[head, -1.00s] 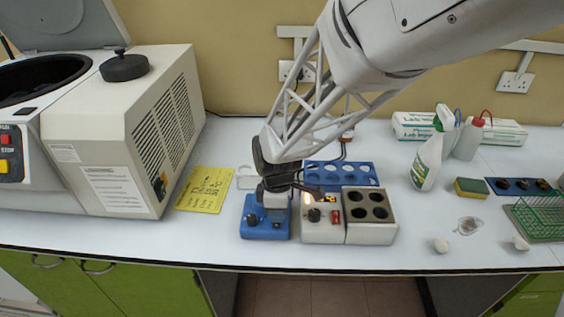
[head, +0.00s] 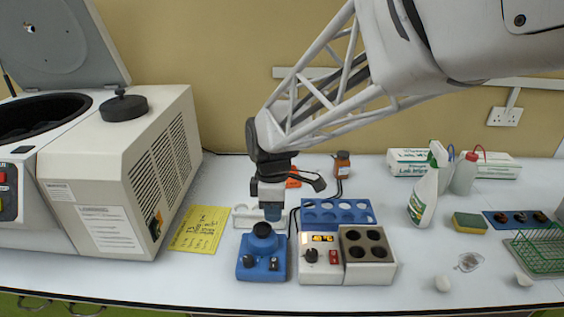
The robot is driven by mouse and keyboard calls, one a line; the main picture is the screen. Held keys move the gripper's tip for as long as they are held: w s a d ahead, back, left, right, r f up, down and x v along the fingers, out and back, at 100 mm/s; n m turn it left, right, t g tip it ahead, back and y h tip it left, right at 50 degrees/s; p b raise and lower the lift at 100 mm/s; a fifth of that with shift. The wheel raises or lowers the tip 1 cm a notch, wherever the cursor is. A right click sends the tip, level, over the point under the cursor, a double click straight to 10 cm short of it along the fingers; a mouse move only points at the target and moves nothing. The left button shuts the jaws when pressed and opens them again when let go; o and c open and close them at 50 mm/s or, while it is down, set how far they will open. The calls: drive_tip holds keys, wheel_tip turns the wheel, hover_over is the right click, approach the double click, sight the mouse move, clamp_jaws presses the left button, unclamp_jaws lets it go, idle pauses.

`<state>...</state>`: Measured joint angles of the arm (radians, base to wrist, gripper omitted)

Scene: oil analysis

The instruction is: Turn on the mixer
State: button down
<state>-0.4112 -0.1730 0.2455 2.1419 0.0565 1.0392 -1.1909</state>
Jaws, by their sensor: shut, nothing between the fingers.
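The mixer is a small blue box (head: 262,267) with a round black cup on its top and dark knobs on its front. It stands upright on the white bench, left of the heating block. My gripper (head: 272,214) points down with its fingers shut and empty. In the picture its tip appears just above and slightly right of the black cup. I cannot tell whether it touches the cup. The mixer's front controls are in clear view.
A white heating block (head: 319,270) with a lit orange display stands close right of the mixer. A large centrifuge (head: 118,175) and a yellow note (head: 200,229) are left.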

sight(273, 267)
drive_tip(key=shift+r, duration=0.5)
drive_tip(key=shift+s, duration=0.3)
drive_tip(key=shift+s, duration=0.35)
drive_tip(key=shift+s+f, duration=0.1)
drive_tip(key=shift+f, duration=0.1)
idle(0.4)
drive_tip(key=f, duration=0.4)
drive_tip(key=s+f, duration=0.1)
drive_tip(key=f, duration=0.8)
drive_tip(key=shift+s+f, duration=0.3)
drive_tip(key=shift+f, duration=0.05)
drive_tip(key=shift+s+f, duration=0.1)
drive_tip(key=shift+f, duration=0.1)
idle(0.3)
